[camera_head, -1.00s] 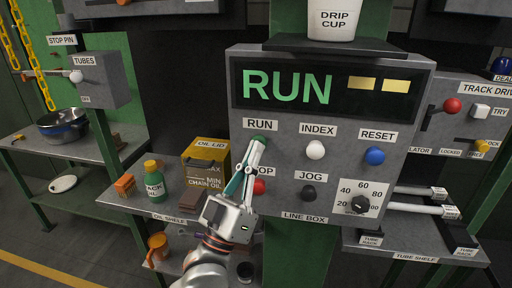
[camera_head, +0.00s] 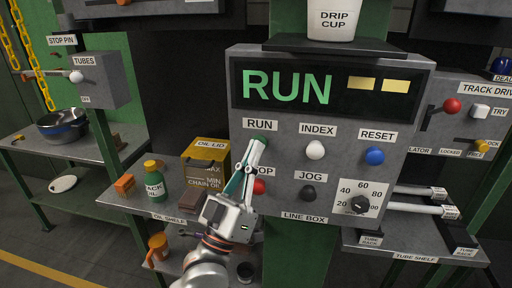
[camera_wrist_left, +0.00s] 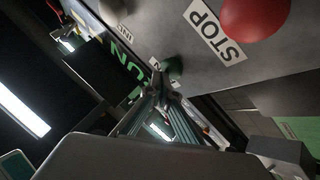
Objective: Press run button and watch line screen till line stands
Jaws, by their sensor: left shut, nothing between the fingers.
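The line box (camera_head: 290,125) is a grey panel. Its line screen (camera_head: 318,90) shows green RUN and two yellow bars. The green run button (camera_head: 258,138) sits under the RUN label and also shows in the left wrist view (camera_wrist_left: 174,67). My left gripper (camera_head: 262,143) is shut and empty, with its fingertips at the run button. They look in contact with it or very close; part of the button is behind them. In the left wrist view the left gripper (camera_wrist_left: 158,75) points at the button, and the red stop button (camera_wrist_left: 255,15) is nearby. My right gripper is not in view.
A green bottle (camera_head: 155,182) and an oil box (camera_head: 205,162) stand on the oil shelf at left. A drip cup (camera_head: 333,20) is on top.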

